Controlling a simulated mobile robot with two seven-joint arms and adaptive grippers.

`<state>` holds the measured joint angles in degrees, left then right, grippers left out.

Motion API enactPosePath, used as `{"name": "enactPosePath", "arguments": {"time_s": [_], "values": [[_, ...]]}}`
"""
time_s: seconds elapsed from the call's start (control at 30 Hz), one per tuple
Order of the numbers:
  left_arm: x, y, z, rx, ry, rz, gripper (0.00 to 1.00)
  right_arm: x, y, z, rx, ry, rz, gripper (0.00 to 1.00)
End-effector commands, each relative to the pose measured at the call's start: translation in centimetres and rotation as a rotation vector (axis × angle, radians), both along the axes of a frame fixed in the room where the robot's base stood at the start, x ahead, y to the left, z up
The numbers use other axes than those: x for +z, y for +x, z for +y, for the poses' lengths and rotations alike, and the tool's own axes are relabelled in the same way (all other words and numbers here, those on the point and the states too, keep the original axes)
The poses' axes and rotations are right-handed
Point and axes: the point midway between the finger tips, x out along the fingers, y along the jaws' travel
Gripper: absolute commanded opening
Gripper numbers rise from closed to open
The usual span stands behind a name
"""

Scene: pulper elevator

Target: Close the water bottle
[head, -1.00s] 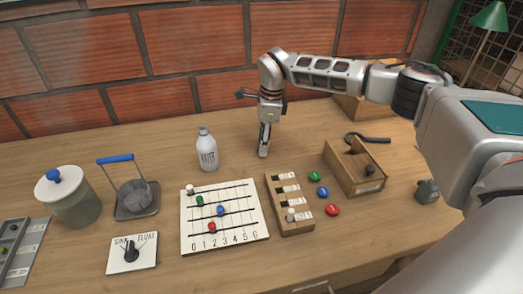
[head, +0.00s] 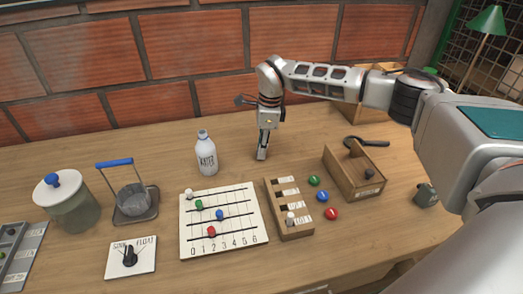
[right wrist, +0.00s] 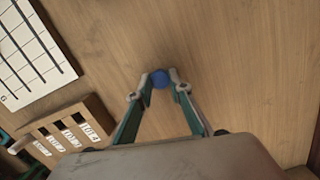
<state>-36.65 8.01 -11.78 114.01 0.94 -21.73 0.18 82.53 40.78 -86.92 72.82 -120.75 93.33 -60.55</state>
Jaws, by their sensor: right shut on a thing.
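The white water bottle (head: 206,157) stands upright on the table, left of my right gripper, with a dark WATER label and a narrow bluish-grey top. I cannot tell whether its mouth is open. My right gripper (head: 262,153) points down close to the tabletop, apart from the bottle. In the right wrist view my right gripper (right wrist: 160,84) is shut on a small round blue thing (right wrist: 160,77) that looks like a cap. The bottle is not in the right wrist view. My left gripper is not in view.
A white grid board (head: 222,247) and a wooden weight rack (head: 286,226) lie in front. Coloured discs and a wooden box (head: 352,181) are to the right. The table behind the bottle is clear.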

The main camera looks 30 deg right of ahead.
Motion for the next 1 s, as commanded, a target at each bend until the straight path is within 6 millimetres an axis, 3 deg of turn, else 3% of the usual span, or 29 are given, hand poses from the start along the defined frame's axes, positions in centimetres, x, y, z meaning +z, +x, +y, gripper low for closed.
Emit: {"name": "enactPosePath", "arguments": {"time_s": [0.27,0.7,1.0], "values": [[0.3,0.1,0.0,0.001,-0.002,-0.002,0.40,2.8,0.1,0.0,0.000,0.000,-0.004,0.13],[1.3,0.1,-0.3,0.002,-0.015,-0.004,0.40,14.3,0.1,0.0,-0.001,0.000,-0.007,0.13],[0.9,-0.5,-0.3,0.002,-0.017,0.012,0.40,19.0,0.0,0.0,0.001,0.000,-0.001,0.13]]}}
